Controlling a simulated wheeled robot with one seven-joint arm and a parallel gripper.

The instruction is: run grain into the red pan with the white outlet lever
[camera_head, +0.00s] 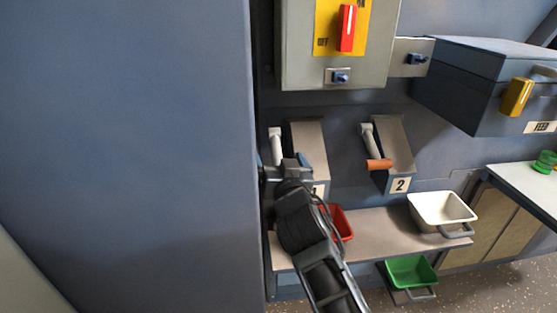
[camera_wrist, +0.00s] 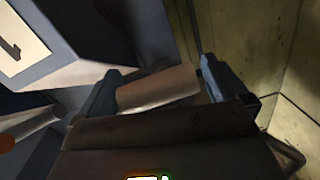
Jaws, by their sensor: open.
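The white outlet lever (camera_head: 277,146) is beside the left spout (camera_head: 309,145). Its arm shows in the head view, but my gripper hides its lower end. In the wrist view its pale cylindrical handle (camera_wrist: 158,88) lies between the two blue fingers of my gripper (camera_wrist: 155,92). The fingers are open, one on each side of the handle; I cannot tell whether they touch it. In the head view my gripper (camera_head: 287,171) is in front of the left spout. The red pan (camera_head: 342,222) sits on the shelf below, partly hidden by my arm. No grain shows.
The right spout (camera_head: 395,143), marked 2, has an orange-handled lever (camera_head: 379,165). A white pan (camera_head: 442,209) sits at the shelf's (camera_head: 375,235) right end, and a green pan (camera_head: 411,271) is lower down. A control box (camera_head: 300,50) with a red switch hangs above. A blue wall (camera_head: 130,150) fills the left.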

